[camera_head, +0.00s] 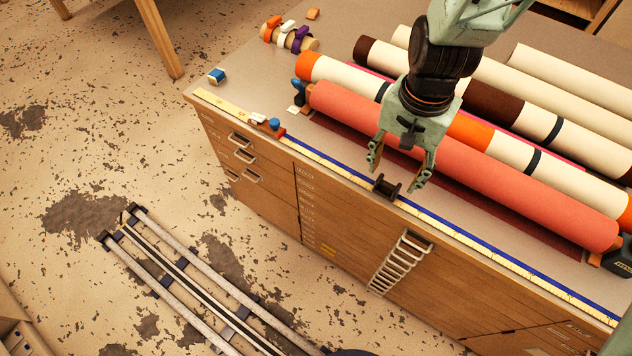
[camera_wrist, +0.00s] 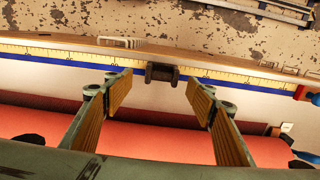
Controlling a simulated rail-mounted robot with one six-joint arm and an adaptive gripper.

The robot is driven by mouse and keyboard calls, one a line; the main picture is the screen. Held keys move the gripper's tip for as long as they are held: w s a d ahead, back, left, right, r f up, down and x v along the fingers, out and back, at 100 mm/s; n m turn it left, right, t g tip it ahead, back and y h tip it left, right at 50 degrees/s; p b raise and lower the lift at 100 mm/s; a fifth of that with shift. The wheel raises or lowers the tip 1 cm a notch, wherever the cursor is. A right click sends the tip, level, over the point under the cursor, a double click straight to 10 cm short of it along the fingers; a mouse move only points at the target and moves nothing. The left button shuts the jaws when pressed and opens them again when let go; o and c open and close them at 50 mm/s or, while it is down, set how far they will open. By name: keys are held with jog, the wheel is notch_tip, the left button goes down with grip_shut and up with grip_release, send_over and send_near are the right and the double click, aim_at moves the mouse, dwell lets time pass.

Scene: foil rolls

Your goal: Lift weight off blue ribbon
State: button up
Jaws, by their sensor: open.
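A long blue ribbon (camera_head: 341,167) lies along the front edge of the cabinet top, beside a yellow measuring strip. It also shows in the wrist view (camera_wrist: 60,62). A small dark spool-shaped weight (camera_head: 386,188) sits across the ribbon near the front edge. In the wrist view the weight (camera_wrist: 161,73) lies just beyond the fingertips, centred between them. My gripper (camera_head: 397,171) is open and empty, pointing down above the cabinet's front edge, with its fingers on either side of the weight's position. In the wrist view the gripper (camera_wrist: 160,82) does not touch the weight.
A long red roll (camera_head: 450,160) lies just behind the ribbon, under my gripper's wrist. Several cream rolls lie behind it. A red-and-blue item (camera_head: 273,127) and a blue block (camera_head: 216,76) are at the left. A ladder-like rack (camera_head: 398,262) hangs on the cabinet front.

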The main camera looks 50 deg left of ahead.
aim_at(388, 183)
jog(key=shift+f, duration=0.1)
jog(key=shift+s+a+f, duration=0.1)
jog(key=shift+s+f, duration=0.1)
jog(key=shift+f, duration=2.35)
jog(key=shift+c, duration=0.6)
jog(key=shift+w, duration=0.1)
jog(key=c, duration=1.1)
